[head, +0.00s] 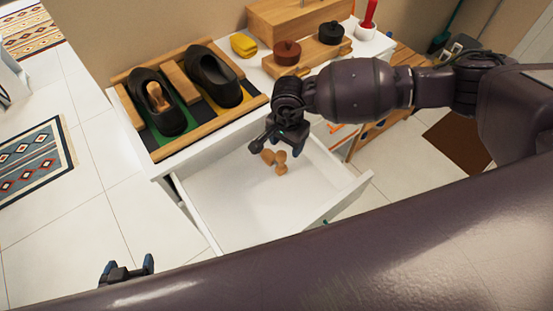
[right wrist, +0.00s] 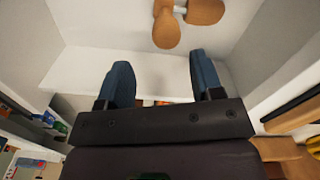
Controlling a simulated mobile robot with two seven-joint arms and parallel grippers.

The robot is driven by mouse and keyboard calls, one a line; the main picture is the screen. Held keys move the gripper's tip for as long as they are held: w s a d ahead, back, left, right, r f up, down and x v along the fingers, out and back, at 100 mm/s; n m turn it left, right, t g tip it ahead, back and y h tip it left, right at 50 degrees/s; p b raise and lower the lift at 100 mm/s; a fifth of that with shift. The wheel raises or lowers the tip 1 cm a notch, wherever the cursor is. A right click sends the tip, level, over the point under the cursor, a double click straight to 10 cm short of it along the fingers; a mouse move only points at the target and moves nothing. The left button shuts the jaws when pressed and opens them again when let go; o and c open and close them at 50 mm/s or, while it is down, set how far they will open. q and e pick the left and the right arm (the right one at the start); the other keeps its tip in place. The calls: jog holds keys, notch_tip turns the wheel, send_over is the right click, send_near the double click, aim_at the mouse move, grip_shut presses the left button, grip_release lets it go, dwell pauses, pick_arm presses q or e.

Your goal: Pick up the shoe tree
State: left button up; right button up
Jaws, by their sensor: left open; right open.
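A wooden shoe tree (head: 278,164) lies in the open white drawer (head: 235,205), near its back right. It also shows in the right wrist view (right wrist: 168,28) at the top, beyond the fingertips. My right gripper (head: 280,143) is open and empty above the drawer, just behind the shoe tree and apart from it. Its two blue fingers (right wrist: 158,82) are spread in the right wrist view. My left gripper (head: 127,268) is open and empty at the lower left, over the floor. Another wooden shoe tree (head: 157,97) sits inside the left black shoe (head: 168,118).
A wooden rack (head: 185,146) holds the left shoe and another black shoe (head: 218,82) on the cabinet top. The drawer's front and left part are clear.

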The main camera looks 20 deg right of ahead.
aim_at(282, 153)
notch_tip(282, 153, down, 2)
jog(key=shift+f, duration=0.2)
jog(key=f, duration=0.2)
jog(key=a+f, duration=0.1)
jog(key=f, duration=0.1)
jog(key=shift+w+a+f, duration=0.1)
jog(key=shift+f, duration=0.5)
jog(key=c, duration=0.9)
